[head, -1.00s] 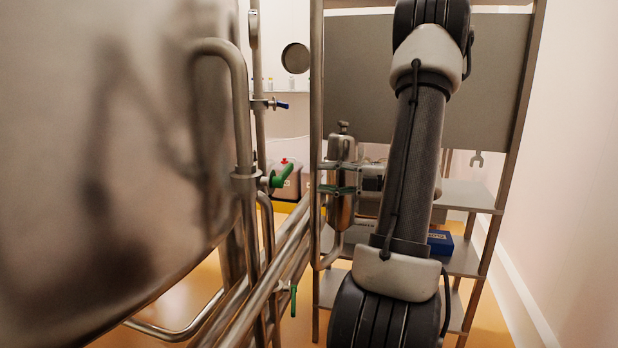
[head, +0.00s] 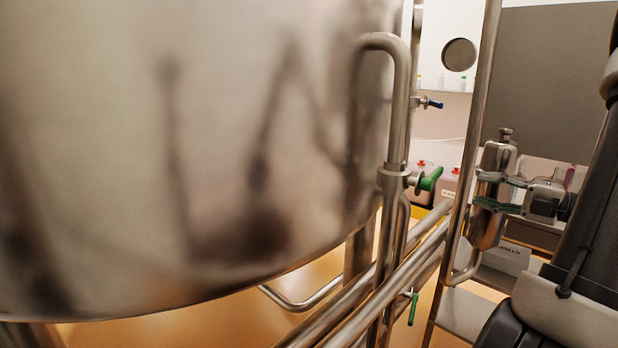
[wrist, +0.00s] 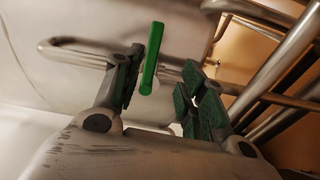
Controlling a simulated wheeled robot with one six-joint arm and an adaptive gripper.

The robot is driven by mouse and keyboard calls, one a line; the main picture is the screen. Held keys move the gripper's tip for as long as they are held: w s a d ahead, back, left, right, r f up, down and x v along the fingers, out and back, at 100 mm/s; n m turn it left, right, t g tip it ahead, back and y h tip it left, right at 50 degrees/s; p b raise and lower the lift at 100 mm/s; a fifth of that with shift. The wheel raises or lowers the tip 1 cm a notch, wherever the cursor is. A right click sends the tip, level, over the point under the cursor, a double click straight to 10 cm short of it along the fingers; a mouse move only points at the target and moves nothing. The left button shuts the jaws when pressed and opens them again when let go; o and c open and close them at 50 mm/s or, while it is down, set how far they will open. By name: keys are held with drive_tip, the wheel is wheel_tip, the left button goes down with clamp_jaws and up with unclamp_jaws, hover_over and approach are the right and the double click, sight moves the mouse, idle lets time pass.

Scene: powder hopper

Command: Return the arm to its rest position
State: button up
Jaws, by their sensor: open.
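My gripper (head: 484,190) is at the right of the head view, with green-padded fingers apart and open. In that view the fingers overlap a steel canister (head: 496,157); I cannot tell whether they touch it. In the wrist view my gripper (wrist: 163,75) is open and nothing is held. A green valve handle (wrist: 151,58) shows between the fingertips in the picture and seems to lie beyond them. My arm is at the right edge of the head view, partly cut off.
A large steel vessel (head: 200,150) fills the left. A rack with shelves (head: 470,315) and a grey panel (head: 560,80) is at the right.

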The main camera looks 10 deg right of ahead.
drive_tip(key=s+a+f+n+g+h, duration=0.25)
drive_tip(key=s+f+n+g, duration=0.3)
drive_tip(key=n, duration=0.55)
drive_tip(key=s+a+f+n+g+h, duration=0.2)
drive_tip(key=s+a+f+n+g, duration=0.15)
drive_tip(key=s+n, duration=0.55)
drive_tip(key=a+r+n+h, duration=0.4)
drive_tip(key=r+n, duration=0.1)
drive_tip(key=n, duration=0.8)
drive_tip(key=a+r+n+h, duration=0.3)
drive_tip(key=r+n+h, duration=0.1)
drive_tip(key=n, duration=0.9)
drive_tip(key=shift+s+a+r, duration=0.35)
drive_tip(key=shift+a+r, duration=0.05)
drive_tip(key=shift+r, duration=0.25)
